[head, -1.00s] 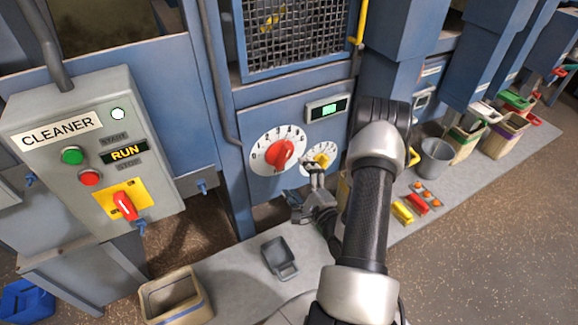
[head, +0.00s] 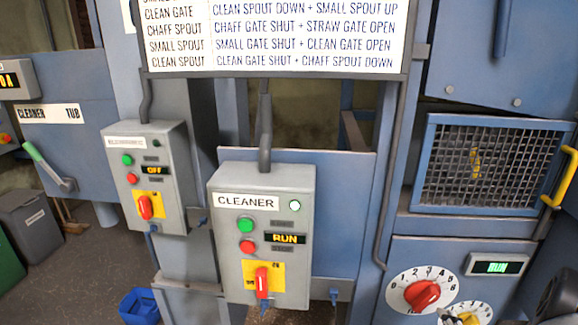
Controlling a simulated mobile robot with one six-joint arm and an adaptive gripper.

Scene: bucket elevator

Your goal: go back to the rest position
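Only part of my arm (head: 560,295) shows, dark and rounded, at the bottom right edge. A small grey piece that looks like the tip of my gripper (head: 448,316) shows at the bottom edge, by the yellow knob (head: 468,318) on a white dial. The rest of the gripper is cut off below the picture, so its opening is hidden. The red knob (head: 422,294) on the larger numbered dial is just up and left of it.
The CLEANER box (head: 262,235) reads RUN with its white lamp lit. A second switch box (head: 148,180) reads OFF. A sign (head: 280,38) with gate rules hangs above. A mesh guard (head: 490,165) with a yellow handle is at right. A blue bin (head: 138,306) stands on the floor.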

